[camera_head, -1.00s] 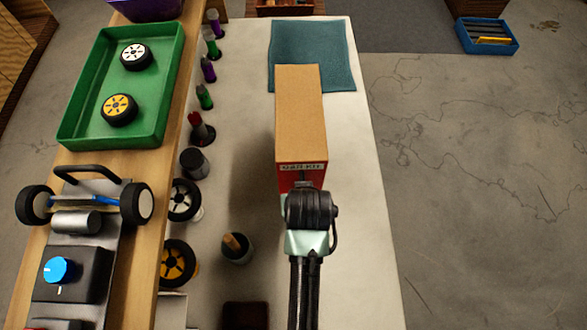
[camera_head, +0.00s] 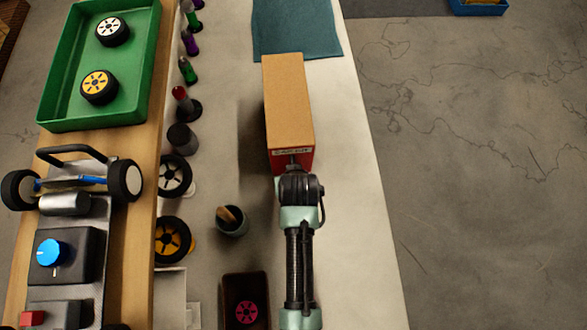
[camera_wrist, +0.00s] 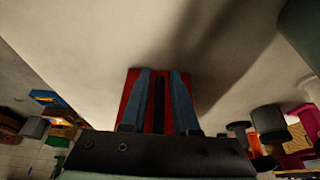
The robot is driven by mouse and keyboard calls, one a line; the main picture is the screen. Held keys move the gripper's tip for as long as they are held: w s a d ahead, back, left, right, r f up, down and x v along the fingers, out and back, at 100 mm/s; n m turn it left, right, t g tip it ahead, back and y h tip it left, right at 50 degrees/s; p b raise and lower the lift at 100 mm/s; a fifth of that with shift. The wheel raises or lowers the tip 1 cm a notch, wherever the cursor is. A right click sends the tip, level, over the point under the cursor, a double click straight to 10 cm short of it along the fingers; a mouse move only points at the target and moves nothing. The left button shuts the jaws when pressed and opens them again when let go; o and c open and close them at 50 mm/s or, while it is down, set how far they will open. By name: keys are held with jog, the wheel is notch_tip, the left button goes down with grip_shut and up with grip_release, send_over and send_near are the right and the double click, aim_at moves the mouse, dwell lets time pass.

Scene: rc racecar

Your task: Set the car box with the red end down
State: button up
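The car box (camera_head: 286,100) is a long brown cardboard box with a red end (camera_head: 305,160) and a pale lettered label strip. In the head view it lies lengthwise, its red end facing my gripper (camera_head: 292,160). A broad shadow to its left suggests it is raised off the white table. In the wrist view, the red end (camera_wrist: 129,95) shows behind my gripper's two fingers (camera_wrist: 159,75). The fingers seem closed on a dark strip at that end. The exact contact is partly hidden by my wrist.
The white table (camera_head: 350,220) is clear right of the box. A teal cloth (camera_head: 295,28) lies beyond it. Bottles, wheels, a cup (camera_head: 232,222) and a dark tray (camera_head: 232,295) stand left. A wooden bench holds a green tray (camera_head: 62,110) and a car chassis (camera_head: 85,215).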

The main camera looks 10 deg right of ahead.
jog(key=shift+o, duration=0.9)
